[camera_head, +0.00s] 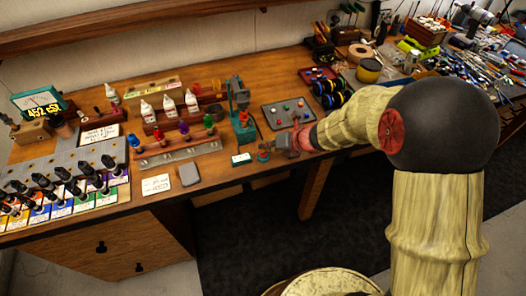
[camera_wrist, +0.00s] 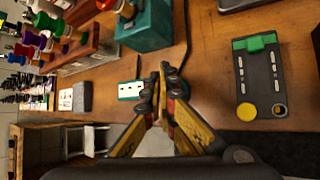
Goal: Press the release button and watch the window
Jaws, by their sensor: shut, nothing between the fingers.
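My gripper (camera_head: 283,144) is shut and empty, low over the front edge of the bench. A small round red-topped piece on a teal base (camera_head: 263,154), which looks like the button, is just left of my fingertips. I cannot tell whether they touch. In the wrist view my gripper (camera_wrist: 164,72) points at the bench and the red-topped piece is not clearly seen, perhaps hidden by the fingers. A small teal-framed plate with a white face (camera_head: 241,158), possibly the window, lies left of it. It also shows in the wrist view (camera_wrist: 130,90). Its writing is too small to read.
A green upright device (camera_head: 240,100) stands behind the red-topped piece; its teal base (camera_wrist: 148,25) is close in the wrist view. A dark tray with coloured knobs (camera_head: 288,113) lies behind my gripper. Bottles and racks fill the left. The bench front edge is close.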

